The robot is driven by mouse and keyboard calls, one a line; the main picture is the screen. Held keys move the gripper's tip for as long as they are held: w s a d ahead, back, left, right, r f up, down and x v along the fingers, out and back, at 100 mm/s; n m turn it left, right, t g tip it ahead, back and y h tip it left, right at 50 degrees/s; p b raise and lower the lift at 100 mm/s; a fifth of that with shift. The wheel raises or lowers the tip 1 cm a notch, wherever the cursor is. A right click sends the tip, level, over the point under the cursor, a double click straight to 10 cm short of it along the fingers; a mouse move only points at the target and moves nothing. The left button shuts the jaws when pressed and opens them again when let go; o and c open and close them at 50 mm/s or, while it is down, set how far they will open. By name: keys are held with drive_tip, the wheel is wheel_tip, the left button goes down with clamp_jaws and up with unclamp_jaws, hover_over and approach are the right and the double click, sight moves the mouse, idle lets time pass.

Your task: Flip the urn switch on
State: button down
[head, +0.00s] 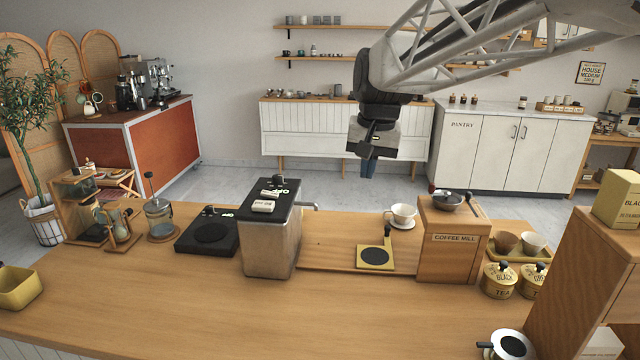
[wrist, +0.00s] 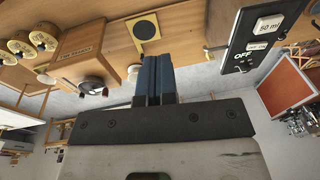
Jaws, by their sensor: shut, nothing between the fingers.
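The urn (head: 268,245) is a metal box with a black top, standing left of the middle of the counter. Its top carries OFF lettering, a pale label and a small dark switch (head: 279,181) near the far edge. In the wrist view the urn's black top (wrist: 262,38) is at the upper right, with a small switch (wrist: 243,68) beside the OFF lettering. My gripper (head: 369,170) hangs in the air beyond the counter, to the right of the urn and apart from it. Its blue fingers (wrist: 154,60) are together and empty.
A black hot plate (head: 209,233) with its own OFF lettering stands left of the urn. A wooden coffee mill (head: 452,255), a white cup (head: 403,213) and a yellow-based scale (head: 375,257) stand to the right. The counter's front is mostly clear.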

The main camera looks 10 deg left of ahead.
drive_tip(key=w+a, duration=1.1)
drive_tip(key=a, duration=0.1)
drive_tip(key=g, duration=0.1)
hover_over(265, 192)
drive_tip(key=d, duration=0.3)
drive_tip(key=shift+a+f+y, duration=0.2)
drive_tip(key=shift+f+y, duration=0.05)
drive_tip(key=shift+y, duration=0.05)
drive_tip(key=shift+f, duration=0.2)
drive_tip(key=f, duration=0.4)
drive_tip(key=a+f, duration=0.1)
drive_tip(key=f, duration=0.4)
drive_tip(key=a+f, duration=0.1)
drive_tip(key=f, duration=0.3)
drive_tip(key=shift+a+f, duration=0.1)
drive_tip(key=shift+f, duration=0.15)
drive_tip(key=shift+s+f, duration=0.1)
